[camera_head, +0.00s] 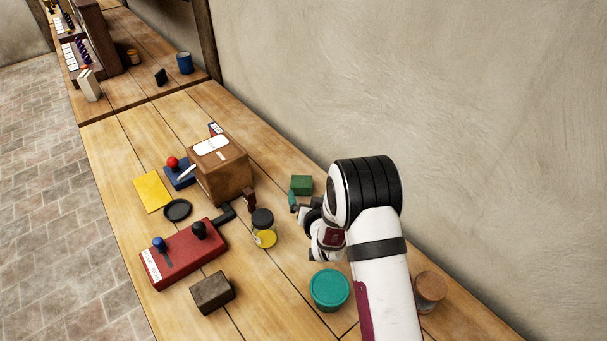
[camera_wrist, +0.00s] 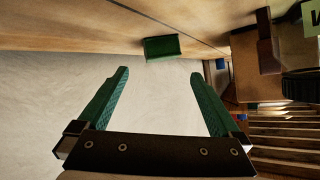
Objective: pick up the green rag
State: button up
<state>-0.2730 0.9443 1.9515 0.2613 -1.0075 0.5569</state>
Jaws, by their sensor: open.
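The green rag (camera_head: 301,185) lies on the wooden table near the wall, as a small, thick, box-like dark green shape. In the wrist view the rag (camera_wrist: 162,47) shows beyond the fingertips, at the upper middle, on the wood by the wall. My gripper (camera_wrist: 158,73) is open, with two teal fingers wide apart and nothing between them. In the head view my gripper (camera_head: 294,203) is just in front of the rag, with a gap that is hard to judge. One finger is mostly hidden there by my arm.
A brown box (camera_head: 222,176) stands left of the rag, with a small dark brown object (camera_head: 249,199) and a yellow-and-black jar (camera_head: 263,229) between. A teal round tin (camera_head: 329,290) and a brown jar (camera_head: 429,290) flank my arm. The wall (camera_head: 450,120) rises close behind the rag.

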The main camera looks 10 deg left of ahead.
aim_at(303, 185)
jog(key=x, duration=1)
jog(key=shift+s, duration=0.1)
jog(key=c, duration=1.1)
jog(key=shift+r, duration=0.15)
